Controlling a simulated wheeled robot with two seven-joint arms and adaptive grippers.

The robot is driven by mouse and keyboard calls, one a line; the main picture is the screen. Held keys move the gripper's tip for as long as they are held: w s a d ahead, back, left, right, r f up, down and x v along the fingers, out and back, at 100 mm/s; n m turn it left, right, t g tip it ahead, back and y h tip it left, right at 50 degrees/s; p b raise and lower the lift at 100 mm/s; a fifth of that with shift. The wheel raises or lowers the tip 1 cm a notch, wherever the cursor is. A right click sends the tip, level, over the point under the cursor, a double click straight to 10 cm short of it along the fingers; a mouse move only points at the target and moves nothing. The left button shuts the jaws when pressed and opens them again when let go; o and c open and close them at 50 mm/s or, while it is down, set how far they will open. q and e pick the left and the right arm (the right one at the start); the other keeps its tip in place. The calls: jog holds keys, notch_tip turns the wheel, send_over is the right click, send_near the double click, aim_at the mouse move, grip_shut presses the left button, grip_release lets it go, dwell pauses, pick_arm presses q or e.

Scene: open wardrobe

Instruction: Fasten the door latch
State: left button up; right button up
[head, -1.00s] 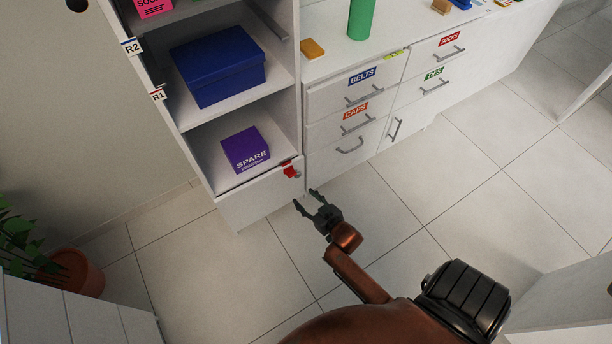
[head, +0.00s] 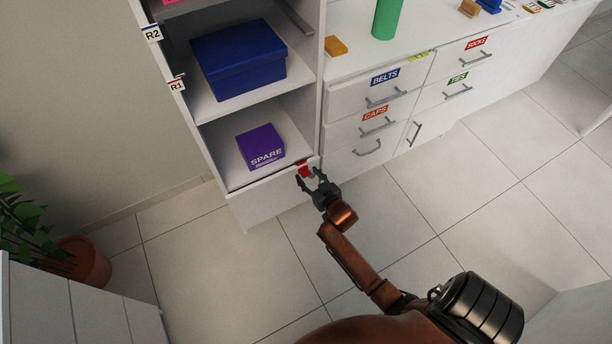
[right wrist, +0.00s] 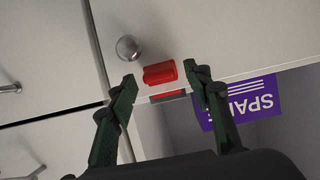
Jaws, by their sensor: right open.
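The red door latch (head: 305,171) sits at the top right of the low white door (head: 262,205) below the open shelf. In the right wrist view the latch is a red block (right wrist: 160,72) beside a round metal knob (right wrist: 128,47), with a flatter red strip (right wrist: 168,96) at the door's edge. My right gripper (head: 311,177) is open and empty, its fingertips at the latch. In the right wrist view its fingertips (right wrist: 160,76) stand on either side of the red block; I cannot tell whether they touch it. My left gripper is out of view.
A purple SPARE box (head: 261,147) stands on the shelf just above the door. A blue box (head: 238,62) is one shelf higher. Drawers with protruding handles (head: 368,147) are to the right. The tiled floor (head: 220,265) in front is clear.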

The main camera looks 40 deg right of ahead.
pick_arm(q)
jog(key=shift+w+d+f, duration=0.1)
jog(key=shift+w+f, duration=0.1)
pick_arm(e)
jog(key=shift+w, duration=0.15)
jog(key=shift+c, duration=0.5)
